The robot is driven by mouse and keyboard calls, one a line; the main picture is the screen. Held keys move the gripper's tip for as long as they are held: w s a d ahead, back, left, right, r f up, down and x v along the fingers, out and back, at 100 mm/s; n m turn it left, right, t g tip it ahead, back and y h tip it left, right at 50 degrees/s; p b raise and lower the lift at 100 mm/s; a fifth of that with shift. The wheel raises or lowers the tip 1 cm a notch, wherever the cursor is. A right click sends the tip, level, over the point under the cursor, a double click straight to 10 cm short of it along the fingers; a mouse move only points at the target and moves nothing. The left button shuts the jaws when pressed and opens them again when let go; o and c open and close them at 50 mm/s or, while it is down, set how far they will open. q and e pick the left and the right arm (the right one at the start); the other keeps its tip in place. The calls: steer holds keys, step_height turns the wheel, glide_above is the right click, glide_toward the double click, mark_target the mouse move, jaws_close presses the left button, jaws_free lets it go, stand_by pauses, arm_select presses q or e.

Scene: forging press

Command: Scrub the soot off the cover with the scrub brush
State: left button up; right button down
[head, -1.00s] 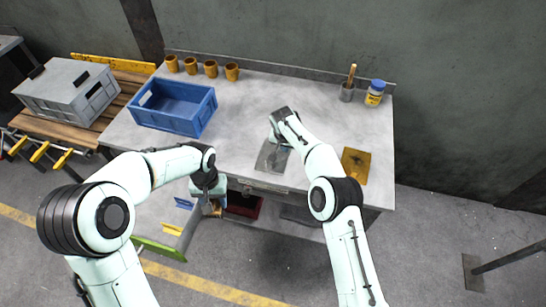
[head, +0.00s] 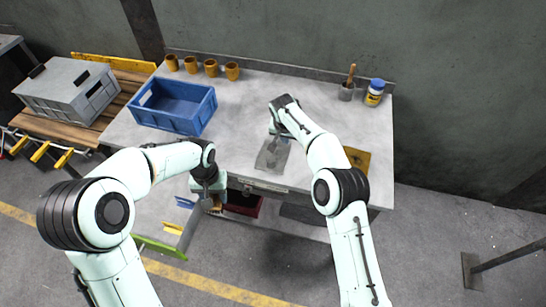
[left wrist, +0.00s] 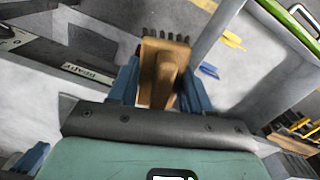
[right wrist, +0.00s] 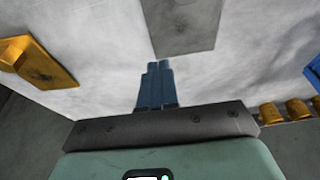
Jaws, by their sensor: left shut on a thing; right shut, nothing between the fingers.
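My left gripper (head: 208,196) is shut on the scrub brush (left wrist: 160,70), a wooden block with dark bristles, in front of the bench's edge, left of the plate. The bristles point away from my gripper. My right gripper (right wrist: 155,68) is shut and empty, beside the plate's far edge. In the head view my right wrist partly hides the fingers.
A yellow plate (head: 357,157) with a dark smudge lies at the right, partly behind my right arm.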

arm_select(q)
steer(key=shift+s+f, duration=0.1)
arm_select(e)
steer(key=v, duration=1)
steer(key=shift+s+r, duration=0.15)
steer(key=shift+r, duration=0.05)
arm_select(q)
steer(key=shift+s, duration=0.15)
